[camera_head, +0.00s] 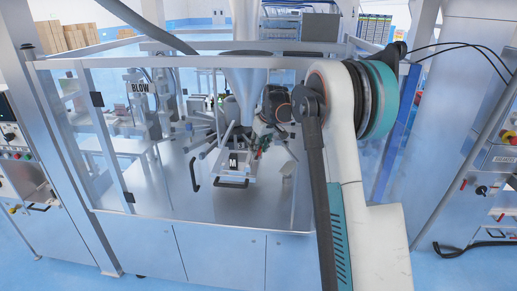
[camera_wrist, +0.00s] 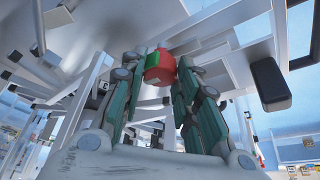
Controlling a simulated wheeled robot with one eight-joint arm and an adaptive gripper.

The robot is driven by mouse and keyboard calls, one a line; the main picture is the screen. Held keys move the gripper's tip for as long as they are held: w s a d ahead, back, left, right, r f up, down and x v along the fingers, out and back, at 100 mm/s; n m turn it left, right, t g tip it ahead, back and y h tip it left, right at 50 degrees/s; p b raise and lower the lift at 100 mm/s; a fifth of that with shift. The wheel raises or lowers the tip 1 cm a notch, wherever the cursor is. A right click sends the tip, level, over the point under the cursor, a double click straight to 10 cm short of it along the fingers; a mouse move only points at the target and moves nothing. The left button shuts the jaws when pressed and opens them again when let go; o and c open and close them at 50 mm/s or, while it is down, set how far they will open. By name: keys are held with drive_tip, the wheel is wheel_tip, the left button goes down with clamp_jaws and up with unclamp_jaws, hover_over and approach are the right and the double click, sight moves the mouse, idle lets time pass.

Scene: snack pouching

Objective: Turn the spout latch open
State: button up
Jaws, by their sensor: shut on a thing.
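The spout latch (camera_wrist: 160,66) is a small red, rounded piece with a green patch on its left side. In the wrist view it sits between the tips of my gripper (camera_wrist: 158,76), whose teal fingers are closed in on it from both sides. In the head view my gripper (camera_head: 263,146) reaches into the machine, just right of the box marked M, and is mostly hidden by my arm. A pale metal funnel spout (camera_head: 245,88) hangs above that spot. The exact contact of the fingertips is small and partly hidden.
A metal box marked M (camera_head: 233,162) stands on the machine's steel deck (camera_head: 150,190). A black handle (camera_head: 194,175) is left of it. Frame posts and clear panels surround the deck. In the wrist view a black grip (camera_wrist: 270,83) and metal bars are close to the right.

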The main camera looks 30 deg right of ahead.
drive_tip(key=shift+n, duration=0.5)
drive_tip(key=o, duration=1.1)
drive_tip(key=shift+c, duration=0.2)
drive_tip(key=v, duration=1.2)
drive_tip(key=shift+w+d, duration=0.1)
drive_tip(key=shift+d, duration=0.05)
